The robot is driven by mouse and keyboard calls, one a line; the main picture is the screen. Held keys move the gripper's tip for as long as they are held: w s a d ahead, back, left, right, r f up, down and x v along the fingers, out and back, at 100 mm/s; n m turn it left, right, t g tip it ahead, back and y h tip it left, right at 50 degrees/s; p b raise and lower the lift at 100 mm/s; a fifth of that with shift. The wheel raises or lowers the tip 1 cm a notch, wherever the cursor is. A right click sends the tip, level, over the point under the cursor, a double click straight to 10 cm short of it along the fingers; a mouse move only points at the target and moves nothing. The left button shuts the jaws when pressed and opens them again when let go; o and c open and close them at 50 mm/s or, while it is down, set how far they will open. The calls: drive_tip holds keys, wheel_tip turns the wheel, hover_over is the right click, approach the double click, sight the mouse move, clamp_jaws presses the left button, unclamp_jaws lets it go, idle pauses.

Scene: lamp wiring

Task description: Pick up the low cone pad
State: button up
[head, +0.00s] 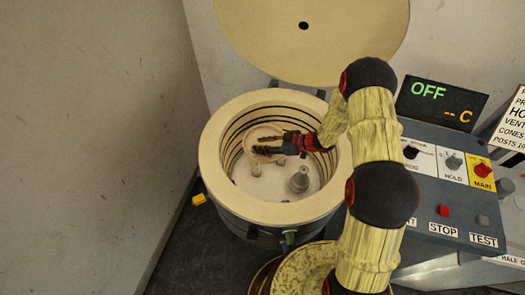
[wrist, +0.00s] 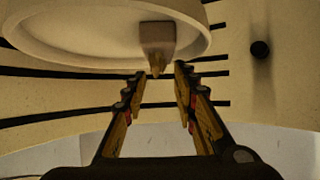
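My gripper (wrist: 160,75) is open, with its two fingers apart and nothing clearly held between them. In the wrist view a small grey-brown block with a yellowish pointed tip, possibly the low cone pad (wrist: 158,38), lies just past the fingertips, in line with the gap. It overlaps a pale round disc (wrist: 70,42), and I cannot tell whether they touch. In the head view my gripper (head: 264,145) reaches into the open kiln (head: 216,150), over a pale round piece (head: 256,133). The pad cannot be made out there.
The kiln's round lid (head: 340,30) stands open behind. A grey stepped cylinder (head: 299,181) and short pale posts (head: 256,169) stand inside. A control panel (head: 440,165) with an OFF display (head: 440,102) is at right.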

drive_tip(key=shift+c, duration=1.2)
drive_tip(key=c, duration=0.4)
clamp_jaws()
